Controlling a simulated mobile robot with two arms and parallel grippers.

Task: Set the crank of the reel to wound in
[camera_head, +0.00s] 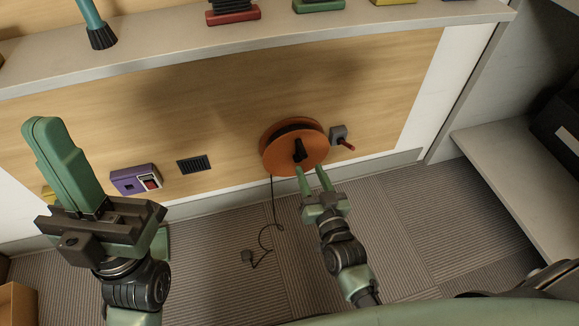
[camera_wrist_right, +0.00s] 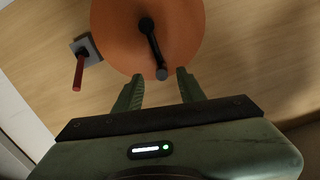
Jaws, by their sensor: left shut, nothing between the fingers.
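The orange reel (camera_head: 282,155) is mounted on the wooden wall panel. Its black crank (camera_head: 299,151) sits on the front face. In the right wrist view the crank (camera_wrist_right: 153,47) runs from the reel's hub down to a knob near the rim of the reel (camera_wrist_right: 184,30). My right gripper (camera_head: 314,176) is open just in front of the reel. In the wrist view its fingers (camera_wrist_right: 160,88) stand apart on either side below the crank knob, not visibly touching it. My left gripper (camera_head: 46,125) is shut and empty, raised at the left, away from the reel.
A grey switch with a red lever (camera_head: 345,142) sits right beside the reel. A purple box (camera_head: 136,180) and a black vent (camera_head: 194,164) are further left. A black cord (camera_head: 271,215) hangs to the floor. A shelf (camera_head: 200,48) runs above; a grey bench (camera_head: 520,180) stands at right.

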